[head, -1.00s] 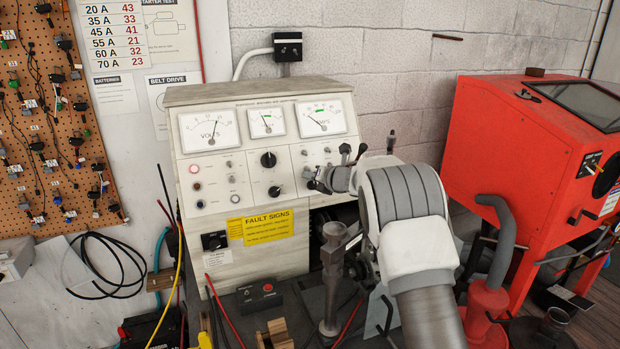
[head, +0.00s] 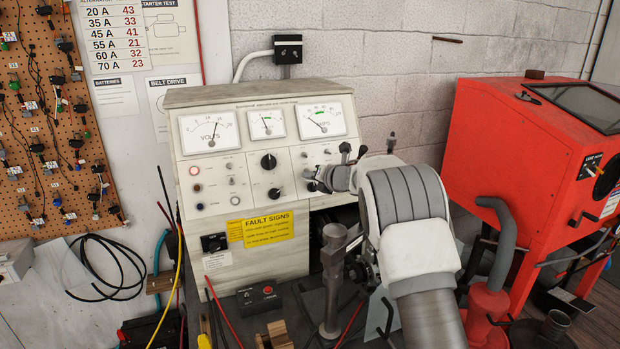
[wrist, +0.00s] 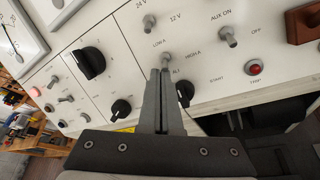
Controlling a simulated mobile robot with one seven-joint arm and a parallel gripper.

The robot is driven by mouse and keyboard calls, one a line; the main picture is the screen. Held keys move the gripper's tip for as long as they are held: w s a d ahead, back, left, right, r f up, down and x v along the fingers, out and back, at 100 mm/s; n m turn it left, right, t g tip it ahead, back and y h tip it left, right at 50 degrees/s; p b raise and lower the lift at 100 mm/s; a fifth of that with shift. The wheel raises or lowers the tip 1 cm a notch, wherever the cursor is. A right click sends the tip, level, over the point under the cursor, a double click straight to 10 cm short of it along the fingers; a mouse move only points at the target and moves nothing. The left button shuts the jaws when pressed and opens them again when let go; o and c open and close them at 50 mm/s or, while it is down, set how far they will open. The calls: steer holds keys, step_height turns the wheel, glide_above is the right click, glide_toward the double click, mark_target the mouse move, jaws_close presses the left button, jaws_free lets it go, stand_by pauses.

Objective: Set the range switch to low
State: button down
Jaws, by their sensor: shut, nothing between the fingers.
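The range switch (wrist: 166,60) is a small metal toggle on the white test-bench panel, between the labels LOW A on its left and HIGH A on its right in the wrist view. My gripper (wrist: 160,73) is shut and empty, its two grey fingertips together right at the toggle, just below it in the picture. Whether they touch it, and which way the lever leans, I cannot tell. In the head view my gripper (head: 318,184) is at the right part of the bench panel (head: 218,167), and hides the switch there.
Near the fingers in the wrist view are a 24 V/12 V toggle (wrist: 149,21), an AUX toggle (wrist: 228,37), black knobs (wrist: 121,109) and a red-lit button (wrist: 254,68). In the head view a red cabinet (head: 520,150) stands to the right.

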steer(key=shift+r, duration=0.35)
steer(key=shift+w+r, duration=0.1)
steer(key=shift+r, duration=0.2)
